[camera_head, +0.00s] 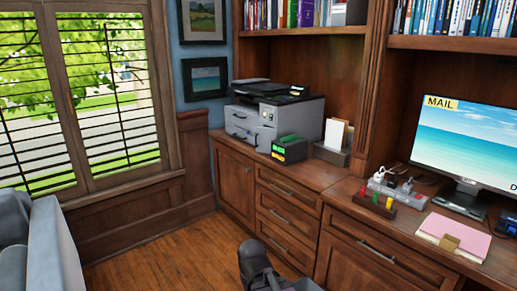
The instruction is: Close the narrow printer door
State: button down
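The printer (268,118) is a grey and white box with a dark top, standing on the wood counter in the left bay of the bookcase. Below it is a narrow wood cabinet door (235,186) with a framed panel, left of a stack of drawers. The door looks flush or almost flush with the cabinet front; a small gap cannot be made out from here. A dark part of my arm shows at the bottom middle, in front of the drawers and apart from the door in the picture. No gripper fingers can be made out.
Drawers (285,213) with metal handles are right of the door. A black and green box (289,150) sits by the printer. A grey armchair (40,250) stands at the lower left. The wood floor (165,250) between chair and cabinets is clear. A monitor (470,140) is at right.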

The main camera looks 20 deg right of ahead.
aim_at(264, 137)
jog(key=k, duration=0.2)
jog(key=z, duration=0.05)
jog(key=i, duration=1.4)
jog(key=u, duration=0.6)
